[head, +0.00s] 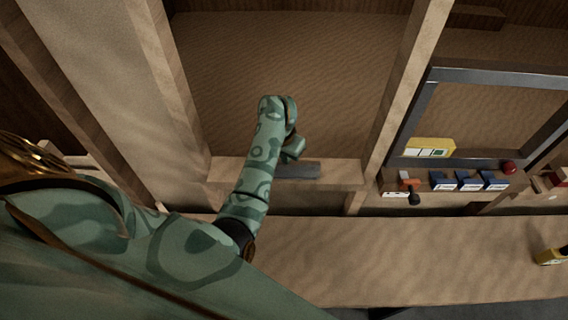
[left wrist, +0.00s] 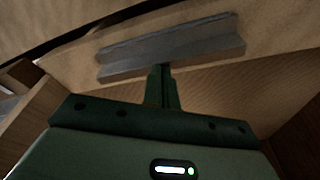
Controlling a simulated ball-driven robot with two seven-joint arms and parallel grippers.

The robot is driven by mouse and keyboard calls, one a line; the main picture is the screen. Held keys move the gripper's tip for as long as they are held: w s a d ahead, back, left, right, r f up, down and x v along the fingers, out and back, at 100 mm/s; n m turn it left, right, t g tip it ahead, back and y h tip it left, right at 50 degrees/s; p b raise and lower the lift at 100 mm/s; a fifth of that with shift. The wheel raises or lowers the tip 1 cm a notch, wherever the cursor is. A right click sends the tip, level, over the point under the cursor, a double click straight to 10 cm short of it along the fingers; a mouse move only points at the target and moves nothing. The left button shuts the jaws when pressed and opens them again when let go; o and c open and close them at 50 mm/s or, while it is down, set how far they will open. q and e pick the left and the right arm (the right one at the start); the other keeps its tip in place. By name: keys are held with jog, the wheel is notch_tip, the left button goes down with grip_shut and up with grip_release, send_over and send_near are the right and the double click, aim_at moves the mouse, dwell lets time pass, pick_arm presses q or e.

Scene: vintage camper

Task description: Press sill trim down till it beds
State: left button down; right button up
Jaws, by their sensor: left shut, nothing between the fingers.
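The sill trim (head: 298,170) is a grey, straight strip lying along the wooden sill (head: 342,172) of the framed opening. In the left wrist view the trim (left wrist: 170,48) shows as a long grey profile with a step along it, and its full length is in sight. My left gripper (head: 293,150) is above the sill, at the trim's far side in the head view. Its green fingers (left wrist: 161,72) are closed together and empty, with their tips by the middle of the trim's near edge. I cannot tell whether they touch it. My right gripper is out of view.
Wooden posts (head: 402,85) flank the opening. At right stands a grey metal frame (head: 411,120) with a yellow box (head: 430,148). Below it a shelf holds blue boxes (head: 468,181) and a red ball (head: 508,167). The wooden counter (head: 360,260) in front is mostly clear.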

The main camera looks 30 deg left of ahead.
pick_arm(q)
jog(key=shift+r+p, duration=2.05)
jog(key=shift+r, duration=1.35)
jog(key=shift+d, duration=0.1)
jog(key=shift+f, duration=0.15)
